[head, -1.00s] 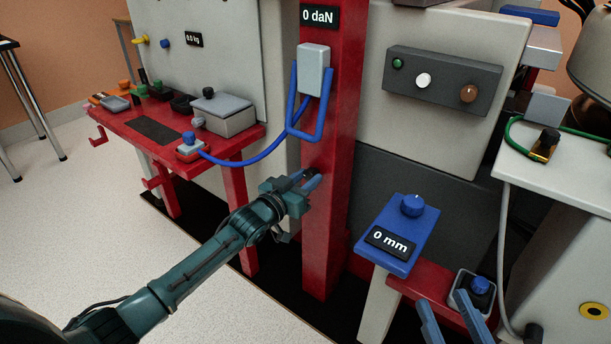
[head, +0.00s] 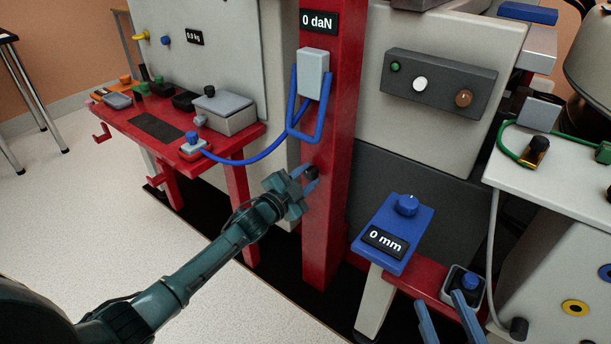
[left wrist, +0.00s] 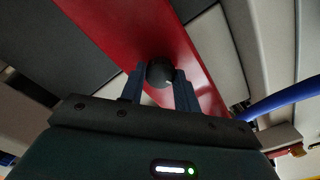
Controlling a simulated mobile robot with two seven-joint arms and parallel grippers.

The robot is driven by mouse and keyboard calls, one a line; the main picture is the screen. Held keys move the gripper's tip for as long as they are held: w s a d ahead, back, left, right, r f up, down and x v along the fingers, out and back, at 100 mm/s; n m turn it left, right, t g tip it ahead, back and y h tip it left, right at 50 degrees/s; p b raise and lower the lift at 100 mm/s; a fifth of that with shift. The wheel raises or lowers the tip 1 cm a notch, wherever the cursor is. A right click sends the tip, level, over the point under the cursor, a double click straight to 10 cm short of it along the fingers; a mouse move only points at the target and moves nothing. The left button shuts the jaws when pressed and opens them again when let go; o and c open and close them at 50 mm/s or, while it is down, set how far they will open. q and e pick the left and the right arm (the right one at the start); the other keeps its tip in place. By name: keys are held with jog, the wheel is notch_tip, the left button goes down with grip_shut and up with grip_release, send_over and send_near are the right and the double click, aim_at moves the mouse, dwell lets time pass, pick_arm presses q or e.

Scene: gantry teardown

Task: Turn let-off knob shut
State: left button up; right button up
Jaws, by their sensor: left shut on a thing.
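The dark round knob (head: 311,173) sticks out from the red column (head: 322,235) in the head view. I take it to be the let-off knob. My left gripper (head: 306,178) is shut on it, with a finger on each side. The left wrist view shows the same dark knob (left wrist: 159,72) between the two blue fingertips (left wrist: 160,82), against the red column. Any mark on the knob is too small to read. My right gripper (head: 447,305) shows only as two blue fingers at the bottom right. They are apart, with nothing visible between them.
A grey box with a blue hook (head: 313,75) hangs on the column above the knob, under a "0 daN" display (head: 318,22). A blue cable (head: 255,160) runs left to the red bench (head: 120,122). A blue "0 mm" unit (head: 412,228) stands to the right.

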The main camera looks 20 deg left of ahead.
pick_arm(q)
jog(key=m, duration=0.3)
jog(key=shift+f+m, duration=0.1)
jog(key=shift+m, duration=0.9)
jog(key=o, duration=1)
jog(key=shift+c, duration=0.2)
jog(key=shift+s, duration=0.1)
